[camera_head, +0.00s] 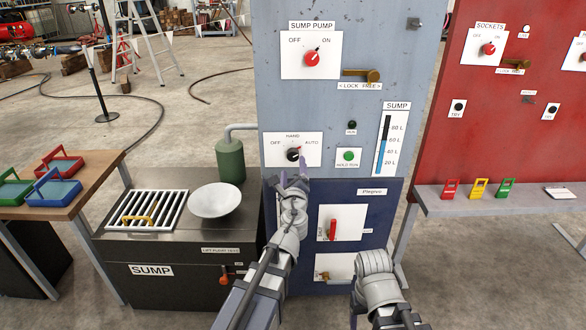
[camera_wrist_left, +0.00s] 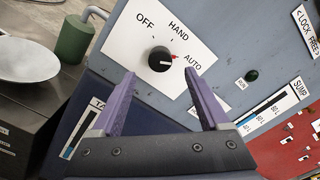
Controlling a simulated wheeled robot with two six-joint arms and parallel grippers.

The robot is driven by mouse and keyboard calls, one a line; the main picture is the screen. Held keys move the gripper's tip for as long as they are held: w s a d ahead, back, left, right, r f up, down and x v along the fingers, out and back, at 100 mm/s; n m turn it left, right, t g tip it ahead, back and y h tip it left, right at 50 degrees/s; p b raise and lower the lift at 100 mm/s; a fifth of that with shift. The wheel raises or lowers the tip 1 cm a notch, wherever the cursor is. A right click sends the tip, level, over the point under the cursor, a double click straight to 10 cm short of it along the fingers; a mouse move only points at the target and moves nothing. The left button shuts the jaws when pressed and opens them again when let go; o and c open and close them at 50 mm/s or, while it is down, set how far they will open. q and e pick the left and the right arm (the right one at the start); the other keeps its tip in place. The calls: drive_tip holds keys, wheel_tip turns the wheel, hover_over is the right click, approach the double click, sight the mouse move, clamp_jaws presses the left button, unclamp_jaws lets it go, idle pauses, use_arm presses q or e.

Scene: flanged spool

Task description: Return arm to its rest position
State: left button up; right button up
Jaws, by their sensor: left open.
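My left gripper (camera_head: 294,182) is in front of the blue-grey cabinet, just below the OFF/HAND/AUTO plate. In the left wrist view its two purple fingers (camera_wrist_left: 159,74) are spread, with nothing between them. The black selector knob (camera_head: 293,154) also shows in the left wrist view (camera_wrist_left: 160,59), beyond the fingertips and apart from them.
The SUMP bench (camera_head: 180,271) with a white bowl (camera_head: 216,201), a grate (camera_head: 146,211) and a green canister (camera_head: 230,160) stands left of the left arm. A red board (camera_head: 520,120) with a shelf (camera_head: 500,205) of coloured tags stands right. The cabinet (camera_head: 345,110) is close ahead.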

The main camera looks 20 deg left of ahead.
use_arm(q)
drive_tip(key=s+d+f+n+g+h+p, duration=0.1)
drive_tip(key=s+d+f+n+g+p, duration=0.2)
drive_tip(key=s, duration=0.6)
drive_tip(key=s+d+f+n+g+h+p, duration=0.1)
drive_tip(key=s+d+f+n+g+p, duration=0.2)
drive_tip(key=s+n, duration=0.7)
drive_tip(key=s+d+f+n+g+h+p, duration=0.1)
drive_tip(key=s+d+f+n+g+p, duration=0.3)
drive_tip(key=s+g, duration=0.6)
drive_tip(key=d+n+g+p, duration=0.1)
drive_tip(key=d+n+p, duration=0.1)
drive_tip(key=d+n, duration=0.1)
drive_tip(key=shift+d+g+h, duration=0.3)
drive_tip(key=shift+d+h, duration=0.1)
drive_tip(key=shift+d, duration=0.5)
